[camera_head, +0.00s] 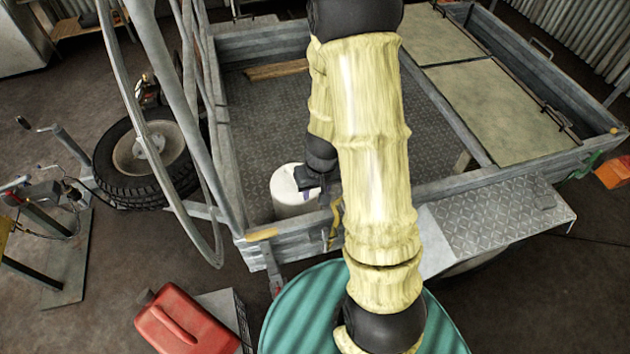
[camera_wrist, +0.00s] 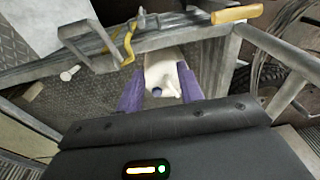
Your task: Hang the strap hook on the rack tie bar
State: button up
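A thin bent yellow piece, seemingly the strap hook (camera_head: 334,222), is at the trailer's near wall beside my forearm. In the wrist view a yellow bent piece (camera_wrist: 130,42) crosses that wall, next to a grey bracket (camera_wrist: 84,42). I cannot tell which bar is the rack tie bar; grey tubes (camera_head: 177,110) rise at the trailer's left.
The trailer's near wall (camera_head: 300,238) has a yellow piece (camera_head: 262,234) at its corner. A teal round top (camera_head: 290,310) and a red fuel can (camera_head: 183,322) are in front. The trailer bed (camera_head: 260,110) is mostly bare.

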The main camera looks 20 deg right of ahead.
jog(key=s+a+r, duration=0.1)
jog(key=s+r, duration=0.2)
jog(key=r, duration=0.4)
jog(key=s+a+r+t, duration=0.1)
jog(key=s+a+r, duration=0.1)
jog(key=r, duration=0.5)
jog(key=shift+s+a+r+n+h, duration=0.15)
jog(key=shift+s+r+n+h, duration=0.2)
jog(key=shift+s, duration=0.35)
